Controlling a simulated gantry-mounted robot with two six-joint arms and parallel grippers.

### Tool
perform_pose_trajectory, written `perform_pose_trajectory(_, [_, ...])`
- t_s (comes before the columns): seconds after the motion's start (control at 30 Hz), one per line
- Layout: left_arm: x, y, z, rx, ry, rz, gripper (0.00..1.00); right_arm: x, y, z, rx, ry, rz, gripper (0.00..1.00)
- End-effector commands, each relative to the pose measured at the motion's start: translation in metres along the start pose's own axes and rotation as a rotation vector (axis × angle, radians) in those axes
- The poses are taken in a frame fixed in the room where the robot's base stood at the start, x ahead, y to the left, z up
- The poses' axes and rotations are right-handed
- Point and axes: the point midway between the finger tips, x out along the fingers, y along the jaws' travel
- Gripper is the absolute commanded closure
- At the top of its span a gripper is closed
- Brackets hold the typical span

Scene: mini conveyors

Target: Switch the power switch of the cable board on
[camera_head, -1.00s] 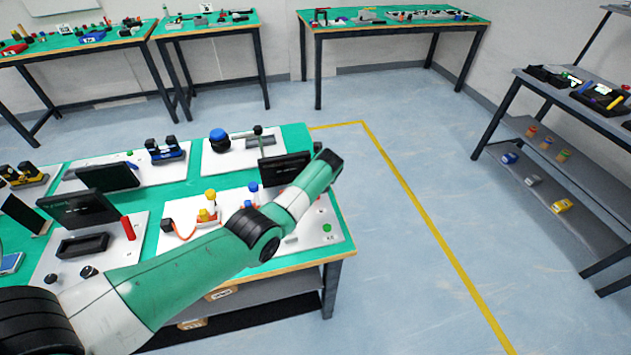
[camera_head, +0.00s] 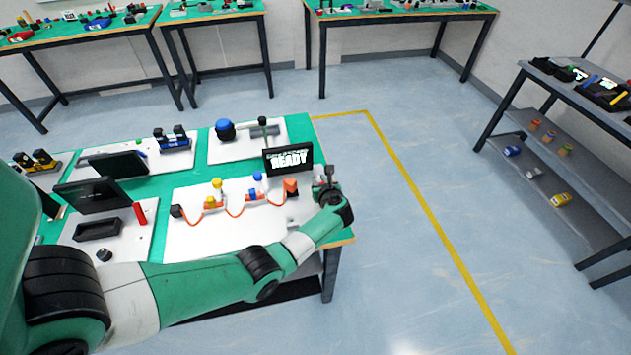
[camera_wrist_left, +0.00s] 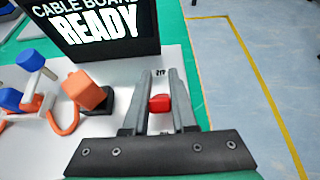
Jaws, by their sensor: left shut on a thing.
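The cable board (camera_head: 195,240) is a white plate on the near table, with an orange cable (camera_head: 236,212) running past its posts. Its screen (camera_head: 288,158) is lit; the left wrist view shows the screen (camera_wrist_left: 105,32) reading "CABLE BOARD READY". My left gripper (camera_head: 328,182) is at the board's right side. In the left wrist view my left gripper (camera_wrist_left: 160,74) has its two fingers around a small red piece, the power switch (camera_wrist_left: 160,103), and is shut on it. In the head view the arm and gripper hide the switch. My right gripper is not in view.
An orange block (camera_wrist_left: 85,90) at the cable's end stands left of the fingers. Other boards with dark screens (camera_head: 88,195) and a blue knob (camera_head: 225,130) share the table. The floor (camera_head: 430,290) to the right is clear.

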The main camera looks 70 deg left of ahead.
Motion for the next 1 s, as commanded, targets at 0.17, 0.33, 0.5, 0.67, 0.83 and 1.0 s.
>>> perform_pose_trajectory(0.17, [-0.001, -0.002, 0.0, 0.0, -0.008, -0.002, 1.0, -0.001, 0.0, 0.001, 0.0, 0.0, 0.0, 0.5])
perform_pose_trajectory(0.33, [-0.001, -0.001, 0.0, 0.001, -0.007, -0.002, 1.0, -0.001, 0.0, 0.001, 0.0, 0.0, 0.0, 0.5])
perform_pose_trajectory(0.5, [-0.001, -0.001, 0.0, 0.001, -0.006, -0.001, 0.53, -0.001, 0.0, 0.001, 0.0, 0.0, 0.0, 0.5])
perform_pose_trajectory(0.67, [-0.001, -0.001, 0.0, 0.002, -0.005, -0.001, 0.45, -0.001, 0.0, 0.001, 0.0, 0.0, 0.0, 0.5])
perform_pose_trajectory(0.83, [-0.002, -0.001, 0.0, 0.002, -0.005, -0.001, 0.45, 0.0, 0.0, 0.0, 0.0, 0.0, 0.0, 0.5])
perform_pose_trajectory(1.0, [-0.02, -0.002, 0.003, 0.003, -0.005, -0.003, 0.45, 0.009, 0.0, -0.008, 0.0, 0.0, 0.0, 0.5])
